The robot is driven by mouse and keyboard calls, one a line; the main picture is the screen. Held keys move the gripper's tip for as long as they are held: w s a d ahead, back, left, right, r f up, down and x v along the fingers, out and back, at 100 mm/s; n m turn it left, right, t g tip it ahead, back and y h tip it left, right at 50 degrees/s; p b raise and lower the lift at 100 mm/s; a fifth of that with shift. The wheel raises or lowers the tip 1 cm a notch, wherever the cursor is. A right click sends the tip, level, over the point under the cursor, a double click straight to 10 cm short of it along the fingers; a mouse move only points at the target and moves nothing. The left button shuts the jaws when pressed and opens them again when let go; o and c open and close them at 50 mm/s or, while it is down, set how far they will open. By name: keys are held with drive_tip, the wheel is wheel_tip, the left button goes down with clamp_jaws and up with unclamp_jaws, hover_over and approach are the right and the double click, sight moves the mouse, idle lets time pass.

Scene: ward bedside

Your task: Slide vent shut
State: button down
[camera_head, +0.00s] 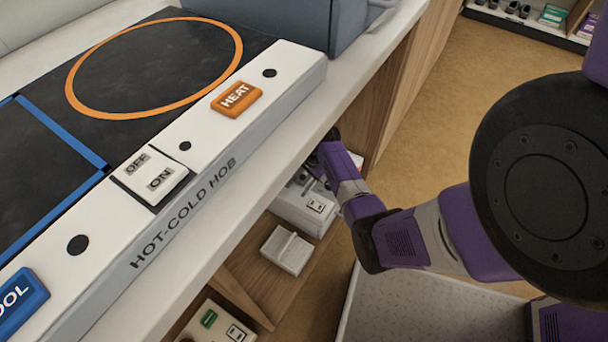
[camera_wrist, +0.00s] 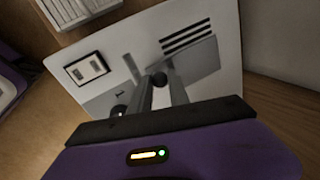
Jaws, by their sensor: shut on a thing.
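The vent is on a pale box on the shelf under the counter. In the wrist view, several dark vent slots (camera_wrist: 188,38) show above a grey sliding plate (camera_wrist: 200,62), so the vent is at least partly uncovered. My gripper (camera_wrist: 160,80) is shut at the plate's left edge, on what seems to be its small tab, mostly hidden between the fingers. In the head view the pale box (camera_head: 305,207) is partly behind my arm, and the vent and fingertips are hidden there.
A hot-cold hob (camera_head: 185,213) lies on the counter above. A small white block (camera_head: 287,250) and another pale box (camera_head: 215,322) sit on the shelf nearby. A wooden divider (camera_head: 238,298) stands between them.

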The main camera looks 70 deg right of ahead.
drive_tip(key=a+p, duration=0.1)
drive_tip(key=a, duration=0.1)
drive_tip(key=w+a+p, duration=0.1)
drive_tip(key=shift+a+r+p, duration=0.2)
drive_tip(key=shift+a+p, duration=0.15)
drive_tip(key=shift+a+f, duration=0.15)
drive_tip(key=shift+f, duration=0.05)
drive_tip(key=c, duration=1.2)
unclamp_jaws()
drive_tip(key=shift+c, duration=0.2)
drive_tip(key=shift+r, duration=0.1)
drive_tip(key=d+p+v, duration=0.1)
drive_tip(key=p+v, duration=0.2)
drive_tip(key=v, duration=0.4)
drive_tip(key=shift+a+r, duration=0.35)
drive_tip(key=shift+a, duration=0.2)
